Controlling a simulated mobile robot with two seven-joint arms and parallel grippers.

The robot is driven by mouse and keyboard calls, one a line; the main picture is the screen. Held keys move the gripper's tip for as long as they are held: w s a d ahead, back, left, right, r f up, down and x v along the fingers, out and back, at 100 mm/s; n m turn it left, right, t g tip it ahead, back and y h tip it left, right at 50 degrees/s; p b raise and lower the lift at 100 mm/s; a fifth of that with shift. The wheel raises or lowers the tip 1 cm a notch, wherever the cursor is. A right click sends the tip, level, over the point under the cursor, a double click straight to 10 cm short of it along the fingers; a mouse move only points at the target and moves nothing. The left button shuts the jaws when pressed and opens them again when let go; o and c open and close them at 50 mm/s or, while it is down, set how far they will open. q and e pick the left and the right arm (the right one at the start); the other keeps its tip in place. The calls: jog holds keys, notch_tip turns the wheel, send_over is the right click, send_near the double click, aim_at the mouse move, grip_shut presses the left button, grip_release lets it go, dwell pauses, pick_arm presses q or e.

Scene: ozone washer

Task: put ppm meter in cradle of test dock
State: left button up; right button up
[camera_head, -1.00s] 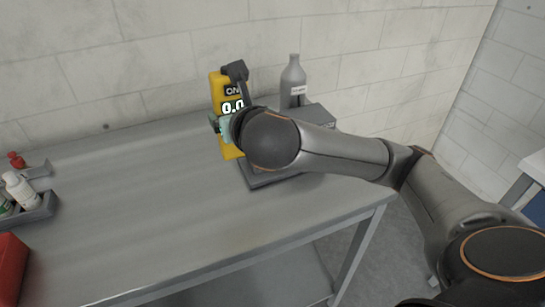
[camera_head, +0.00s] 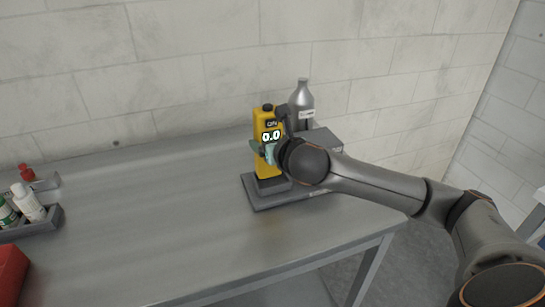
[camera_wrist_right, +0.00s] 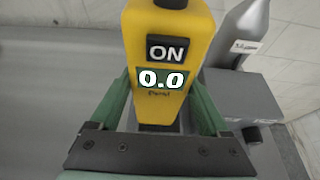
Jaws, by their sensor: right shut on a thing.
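The yellow ppm meter (camera_head: 268,125) stands upright over the near left part of the test dock (camera_head: 290,199), with its screen reading 0.0. In the right wrist view the meter (camera_wrist_right: 168,28) shows its ON label between my fingers. My right gripper (camera_head: 267,152) is shut on the meter's sides, its green fingers also showing in the wrist view (camera_wrist_right: 160,108). The meter's lower end is right at a dark block, the cradle (camera_head: 273,187), on the dock's base. I cannot tell whether it is seated or just above. My left gripper is not in view.
A grey bottle (camera_head: 301,98) with a label stands behind the dock, close to the meter. A tray (camera_head: 40,222) with small bottles and a red box (camera_head: 10,272) are at the table's left. The middle of the grey table (camera_head: 150,215) is clear. The wall is close behind.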

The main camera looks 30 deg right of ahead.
jog(key=shift+w+d+f, duration=0.15)
jog(key=shift+d+f, duration=0.2)
jog(key=shift+f, duration=0.05)
jog(key=shift+w+d+f, duration=0.1)
jog(key=shift+d+f, duration=0.05)
jog(key=shift+f, duration=0.8)
jog(key=shift+w+d+f, duration=0.1)
jog(key=shift+d+f, duration=0.05)
jog(key=shift+f, duration=0.75)
jog(key=shift+f, duration=0.15)
jog(key=o, duration=1.5)
jog(key=shift+c, duration=0.2)
jog(key=shift+s+a+r, duration=0.1)
jog(key=shift+s+r, duration=0.1)
jog(key=shift+s, duration=0.1)
jog(key=v, duration=1.1)
jog(key=shift+s, duration=0.25)
jog(key=shift+r, duration=0.1)
